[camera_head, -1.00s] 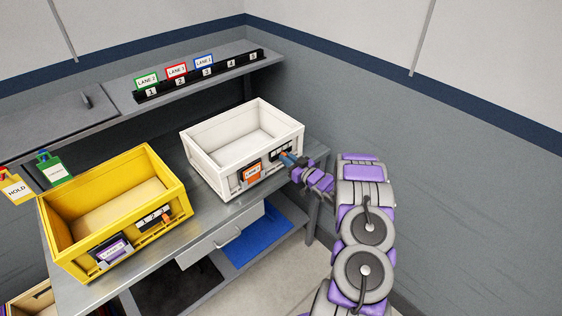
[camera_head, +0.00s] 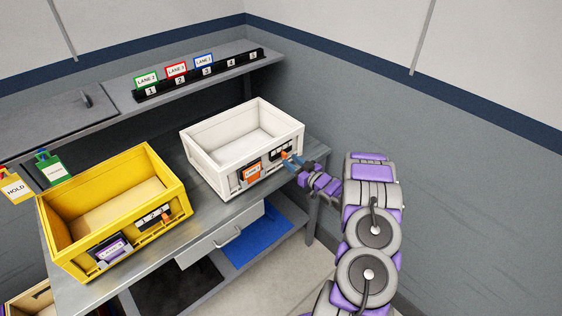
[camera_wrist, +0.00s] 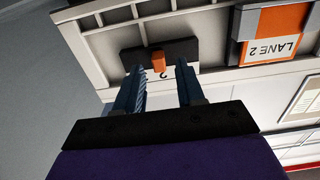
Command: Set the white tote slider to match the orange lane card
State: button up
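The white tote (camera_head: 215,170) stands at the right end of the bench. Its front bears an orange lane card (camera_head: 251,173); in the wrist view the card (camera_wrist: 272,33) appears upside down and reads LANE 2. Beside it is a black slider plate (camera_head: 277,153), also in the wrist view (camera_wrist: 190,48), with an orange knob (camera_wrist: 158,61). A digit that looks like 2 shows right by the knob; the other digits are hidden or unclear. My gripper (camera_head: 290,158) is at the plate. In the wrist view its fingers (camera_wrist: 158,72) are apart, with the knob between their tips and no clear contact.
A yellow tote (camera_head: 80,252) with a purple card and its own slider stands left on the bench (camera_head: 205,215). The shelf behind holds a numbered rack (camera_head: 220,73) with green, red and blue lane cards. Green and yellow HOLD tags hang left. A wall lies right of my arm.

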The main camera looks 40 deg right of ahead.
jog(key=shift+s+d+b, duration=0.15)
jog(key=shift+s+b, duration=0.15)
jog(key=shift+s, duration=1.6)
jog(key=w+a+r+g+h, duration=0.2)
jog(key=w+r+g+h, duration=0.2)
jog(key=r+g, duration=0.3)
jog(key=s+a+r+m+g+h, duration=0.2)
jog(key=s+a+r+g, duration=0.2)
jog(key=s+a+r, duration=0.55)
jog(key=s+a+r+g+y, duration=0.1)
jog(key=s+a+g, duration=0.2)
jog(key=s+a, duration=0.6)
jog(key=s+a+r+g+y, duration=0.1)
jog(key=s+a+g+y, duration=0.1)
jog(key=s+a, duration=0.7)
jog(key=s+a+r+n+g+y, duration=0.1)
jog(key=s+a+r+g, duration=0.1)
jog(key=s+a, duration=0.8)
jog(key=s+g, duration=0.1)
jog(key=s, duration=0.4)
jog(key=shift+s+g+y, duration=0.3)
jog(key=shift+g+y, duration=0.1)
